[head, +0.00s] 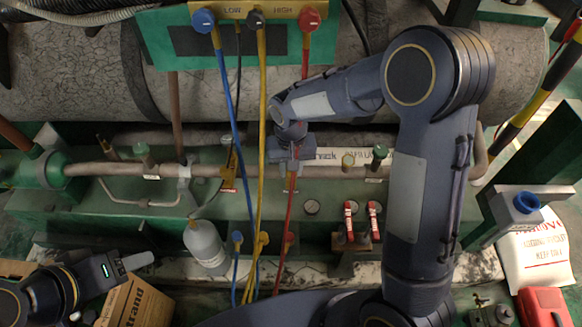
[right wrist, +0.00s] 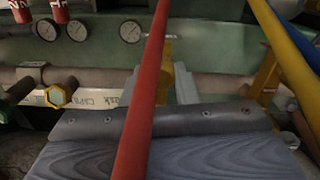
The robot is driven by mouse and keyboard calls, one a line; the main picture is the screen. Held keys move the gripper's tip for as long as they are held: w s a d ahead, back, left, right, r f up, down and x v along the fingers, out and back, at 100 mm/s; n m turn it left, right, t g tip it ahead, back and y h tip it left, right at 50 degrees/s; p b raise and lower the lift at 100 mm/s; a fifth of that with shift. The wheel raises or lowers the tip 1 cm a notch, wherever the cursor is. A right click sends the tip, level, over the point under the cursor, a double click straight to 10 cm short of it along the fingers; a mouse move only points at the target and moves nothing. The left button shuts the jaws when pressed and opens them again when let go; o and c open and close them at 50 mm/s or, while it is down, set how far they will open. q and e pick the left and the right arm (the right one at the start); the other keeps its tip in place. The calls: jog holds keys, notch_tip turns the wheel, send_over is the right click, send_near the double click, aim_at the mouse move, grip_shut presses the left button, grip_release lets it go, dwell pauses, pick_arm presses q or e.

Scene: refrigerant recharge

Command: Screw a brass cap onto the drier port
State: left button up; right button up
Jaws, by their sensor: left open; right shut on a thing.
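My right gripper (head: 288,158) is at the pipe in the middle of the head view. In the right wrist view its two grey fingers (right wrist: 160,88) are shut on a small brass-coloured piece, largely hidden behind the red hose; I cannot tell whether it is the cap. A brass hexagonal fitting (right wrist: 60,96) stands beside the fingers, apart from them; it also shows in the head view (head: 348,160). I cannot tell which fitting is the drier port. My left gripper (head: 128,265) is open and empty at the lower left, above a cardboard box (head: 135,302).
The red hose (head: 284,222) runs close by my right gripper. Yellow (head: 261,130) and blue (head: 225,110) hoses hang left of it from the manifold (head: 260,12). A white bottle (head: 204,243), gauges (right wrist: 131,32) and red-handled valves (head: 374,220) stand along the green base.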

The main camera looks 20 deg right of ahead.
jog(key=shift+f, duration=0.15)
jog(key=shift+m, duration=0.8)
jog(key=o, duration=0.6)
jog(key=shift+m, duration=0.4)
jog(key=shift+c, duration=0.2)
jog(key=o, duration=0.5)
jog(key=shift+c, duration=0.2)
jog(key=shift+r+p, duration=2)
jog(key=shift+r, duration=0.35)
